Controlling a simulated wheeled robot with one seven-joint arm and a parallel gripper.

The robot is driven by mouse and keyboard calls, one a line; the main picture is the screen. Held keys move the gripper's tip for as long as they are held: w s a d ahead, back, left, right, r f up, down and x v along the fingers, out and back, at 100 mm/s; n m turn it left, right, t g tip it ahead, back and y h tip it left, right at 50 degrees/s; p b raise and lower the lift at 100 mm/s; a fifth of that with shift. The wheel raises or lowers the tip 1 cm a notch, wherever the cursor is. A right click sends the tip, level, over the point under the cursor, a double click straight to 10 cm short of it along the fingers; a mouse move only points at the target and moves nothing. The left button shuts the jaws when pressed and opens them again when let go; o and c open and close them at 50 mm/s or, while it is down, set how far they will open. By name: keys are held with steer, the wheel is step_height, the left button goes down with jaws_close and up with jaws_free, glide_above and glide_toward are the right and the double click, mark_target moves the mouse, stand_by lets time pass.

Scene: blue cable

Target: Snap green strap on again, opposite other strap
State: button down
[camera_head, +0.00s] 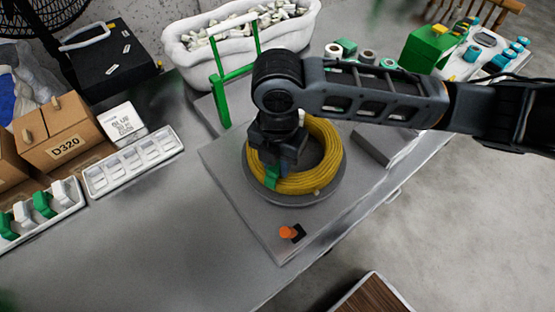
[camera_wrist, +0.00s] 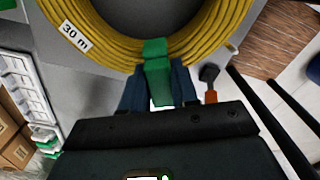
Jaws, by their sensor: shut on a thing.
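A coil of yellow cable (camera_head: 322,150) lies on a round grey turntable (camera_head: 318,198) on the bench. It also shows in the wrist view (camera_wrist: 100,47), with a white "30 m" label (camera_wrist: 76,36) on it. My gripper (camera_head: 276,172) is over the near-left side of the coil, pointing down. In the wrist view my gripper (camera_wrist: 160,88) is shut on a green strap (camera_wrist: 155,62), whose upper end lies over the coil's outer edge. The strap (camera_head: 271,178) also shows in the head view. I cannot tell whether it is fastened. The other strap is not visible; my arm covers part of the coil.
A rack (camera_head: 40,215) with green and white straps stands at the left, beside a white slotted tray (camera_head: 133,162) and cardboard boxes (camera_head: 62,138). A green frame (camera_head: 220,95) stands behind the coil. An orange lever (camera_head: 288,232) is at the base plate's near corner.

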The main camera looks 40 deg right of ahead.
steer(key=shift+r, duration=0.25)
steer(key=shift+r+p, duration=0.25)
steer(key=shift+p, duration=0.15)
steer(key=shift+f, duration=0.25)
steer(key=shift+f+b, duration=0.35)
steer(key=shift+b, duration=0.15)
steer(key=shift+f+b, duration=0.4)
steer(key=shift+f, duration=0.15)
stand_by(0.3)
steer(key=shift+r+p, duration=0.35)
steer(key=shift+r, duration=0.05)
steer(key=shift+r, duration=0.25)
steer(key=shift+r+p, duration=0.5)
steer(key=shift+p, duration=0.05)
stand_by(0.4)
steer(key=shift+f+b, duration=0.85)
steer(key=shift+f, duration=0.25)
stand_by(0.5)
